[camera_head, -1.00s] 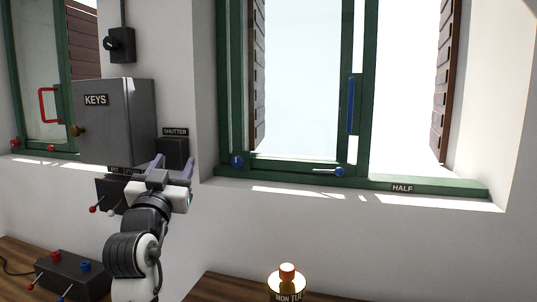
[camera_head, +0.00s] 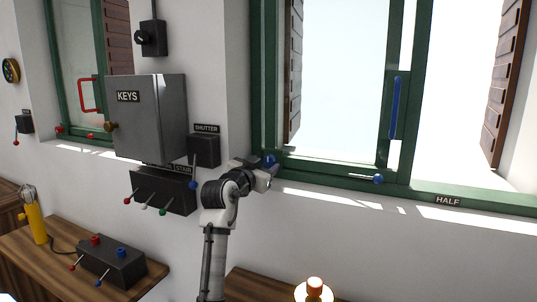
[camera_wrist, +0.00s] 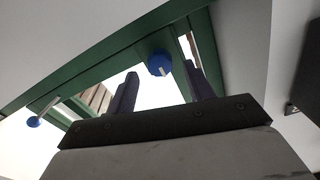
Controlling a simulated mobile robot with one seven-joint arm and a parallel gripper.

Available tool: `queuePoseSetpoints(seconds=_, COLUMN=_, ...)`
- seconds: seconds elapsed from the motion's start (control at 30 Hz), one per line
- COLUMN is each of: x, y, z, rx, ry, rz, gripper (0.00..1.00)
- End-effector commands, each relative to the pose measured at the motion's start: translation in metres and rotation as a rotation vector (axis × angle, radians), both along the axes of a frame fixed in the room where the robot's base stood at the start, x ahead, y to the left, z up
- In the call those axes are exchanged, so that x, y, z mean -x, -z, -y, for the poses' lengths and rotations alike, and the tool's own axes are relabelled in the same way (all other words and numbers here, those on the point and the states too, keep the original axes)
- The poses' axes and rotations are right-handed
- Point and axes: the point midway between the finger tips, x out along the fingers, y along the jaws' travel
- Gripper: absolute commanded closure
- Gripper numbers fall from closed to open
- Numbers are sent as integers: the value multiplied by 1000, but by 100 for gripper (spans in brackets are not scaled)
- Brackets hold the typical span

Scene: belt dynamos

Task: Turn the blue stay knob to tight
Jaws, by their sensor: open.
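A round blue knob (camera_head: 269,160) with a pale mark sits at the lower left corner of the green window frame. In the wrist view this knob (camera_wrist: 159,62) shows between and beyond the fingers, its pale mark near its lower edge. My gripper (camera_head: 268,169) is at this knob in the head view and partly covers it. In the wrist view my gripper (camera_wrist: 160,69) is open, with one finger to each side of the knob; contact cannot be told. A second blue knob (camera_head: 378,179) ends a pale rod on the sill; it also shows in the wrist view (camera_wrist: 34,122).
A blue handle (camera_head: 397,107) is on the window sash. A HALF label (camera_head: 447,201) is on the sill. Left of my arm are a shutter box (camera_head: 204,151), a lever box (camera_head: 163,192) and a grey KEYS cabinet (camera_head: 150,118). A control box (camera_head: 111,262) sits on the table below.

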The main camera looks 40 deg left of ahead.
Motion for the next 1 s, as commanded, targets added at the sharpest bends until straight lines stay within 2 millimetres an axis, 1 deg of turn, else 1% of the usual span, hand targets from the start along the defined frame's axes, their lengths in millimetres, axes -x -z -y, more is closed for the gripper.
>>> queuePoseSetpoints(seconds=0.03, x=-9, y=-4, z=-2, rx=1, ry=0, rz=-2, gripper=48)
queuePoseSetpoints(seconds=0.1, x=-19, y=-3, z=-4, rx=2, ry=1, rz=-1, gripper=48)
queuePoseSetpoints(seconds=0.23, x=-31, y=-1, z=-7, rx=1, ry=0, rz=-1, gripper=48)
queuePoseSetpoints(seconds=0.4, x=-36, y=0, z=-9, rx=0, ry=-1, rz=0, gripper=48)
queuePoseSetpoints(seconds=0.6, x=-36, y=1, z=-9, rx=0, ry=-1, rz=1, gripper=48)
queuePoseSetpoints(seconds=0.67, x=-36, y=0, z=-9, rx=0, ry=-1, rz=1, gripper=55)
queuePoseSetpoints(seconds=0.93, x=-36, y=0, z=-9, rx=0, ry=-1, rz=1, gripper=90)
queuePoseSetpoints(seconds=0.97, x=-36, y=0, z=-9, rx=1, ry=-1, rz=1, gripper=93)
queuePoseSetpoints(seconds=1.0, x=-36, y=0, z=-9, rx=0, ry=-1, rz=1, gripper=93)
